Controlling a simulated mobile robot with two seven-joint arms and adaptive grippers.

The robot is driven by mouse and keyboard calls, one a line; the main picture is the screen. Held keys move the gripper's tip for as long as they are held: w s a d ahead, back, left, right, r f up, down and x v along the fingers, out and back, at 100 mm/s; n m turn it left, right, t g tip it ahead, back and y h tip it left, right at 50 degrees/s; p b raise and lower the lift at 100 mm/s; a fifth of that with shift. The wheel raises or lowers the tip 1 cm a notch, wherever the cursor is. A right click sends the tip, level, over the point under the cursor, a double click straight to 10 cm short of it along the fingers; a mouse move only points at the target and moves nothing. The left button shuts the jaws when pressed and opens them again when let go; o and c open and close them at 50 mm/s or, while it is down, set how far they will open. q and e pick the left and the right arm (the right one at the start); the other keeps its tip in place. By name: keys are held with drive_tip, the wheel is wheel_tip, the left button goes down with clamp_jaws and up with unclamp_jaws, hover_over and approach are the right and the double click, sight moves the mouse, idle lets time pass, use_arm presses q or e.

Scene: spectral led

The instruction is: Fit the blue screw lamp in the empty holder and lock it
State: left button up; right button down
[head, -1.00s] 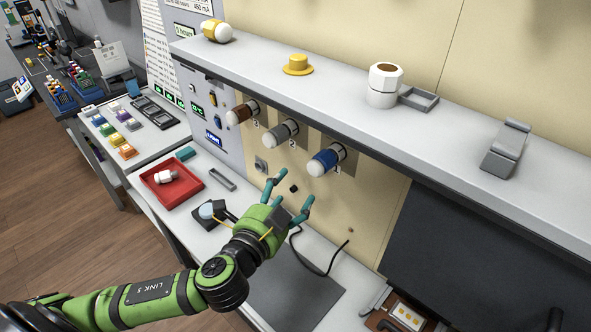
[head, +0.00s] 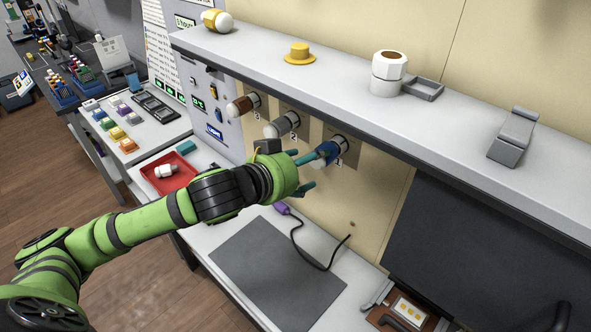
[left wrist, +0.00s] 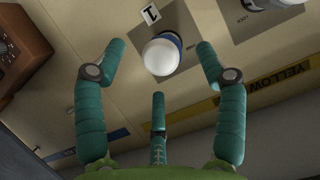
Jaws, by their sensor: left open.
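The blue lamp (head: 328,150) with a white dome sits in the wall holder (head: 342,144) marked 1. I cannot tell whether it is locked. My left gripper (head: 312,168) has teal fingers, spread open, close in front of this lamp. In the left wrist view, the lamp's white dome (left wrist: 161,57) shows between the two outer fingertips of the gripper (left wrist: 160,62), with a third finger below. I cannot tell whether any finger touches the lamp. My right gripper is out of view.
A grey lamp (head: 279,128) and a brown lamp (head: 240,107) sit in neighbouring holders. A shelf (head: 340,75) juts out above them. A red tray (head: 150,183) with a white lamp (head: 166,171) lies on the bench below, beside a grey mat (head: 272,270).

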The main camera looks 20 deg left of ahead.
use_arm(q)
drive_tip(key=shift+p+x, duration=0.3)
drive_tip(key=shift+x, duration=0.95)
